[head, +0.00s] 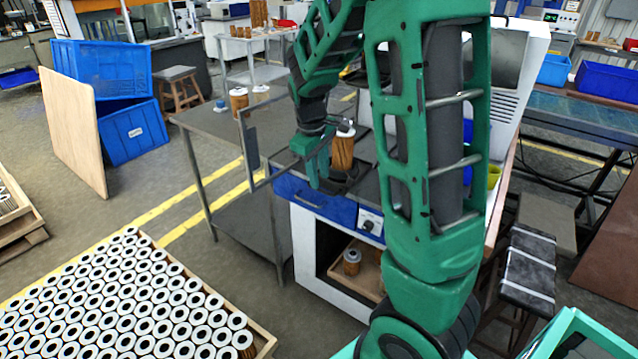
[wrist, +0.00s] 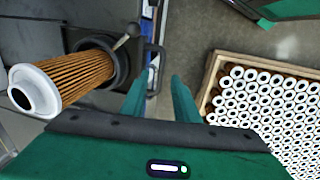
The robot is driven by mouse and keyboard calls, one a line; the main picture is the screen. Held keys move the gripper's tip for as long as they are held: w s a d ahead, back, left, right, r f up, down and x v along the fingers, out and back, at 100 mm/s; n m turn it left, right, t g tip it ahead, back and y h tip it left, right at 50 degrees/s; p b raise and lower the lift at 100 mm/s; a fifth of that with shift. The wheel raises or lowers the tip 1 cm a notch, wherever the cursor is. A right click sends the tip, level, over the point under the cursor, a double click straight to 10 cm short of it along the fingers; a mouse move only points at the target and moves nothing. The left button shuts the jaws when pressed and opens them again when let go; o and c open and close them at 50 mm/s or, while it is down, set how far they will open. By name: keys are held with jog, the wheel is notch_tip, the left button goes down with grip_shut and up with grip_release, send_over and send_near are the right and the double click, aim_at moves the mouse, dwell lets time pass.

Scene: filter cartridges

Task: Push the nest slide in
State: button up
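In the head view the cartridge (head: 343,153) stands upright above the blue front of the white machine (head: 318,245). My gripper (wrist: 162,76) has its green fingers apart, with nothing visible between them. In the head view my gripper (head: 318,172) is just left of the cartridge.
A dark door-like frame (head: 250,135) stands left of my gripper. A grey table (head: 215,122) adjoins the machine and carries cartridges. A wooden tray (head: 262,338) full of white-capped cartridges is at the lower left. Another cartridge (head: 352,262) sits in the machine's lower opening.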

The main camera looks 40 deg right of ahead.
aim_at(320, 190)
jog(key=shift+d+f, duration=0.15)
jog(key=shift+f, duration=0.75)
jog(key=shift+d+f, duration=0.15)
jog(key=shift+f, duration=0.7)
grip_shut()
jog(key=shift+w, duration=0.15)
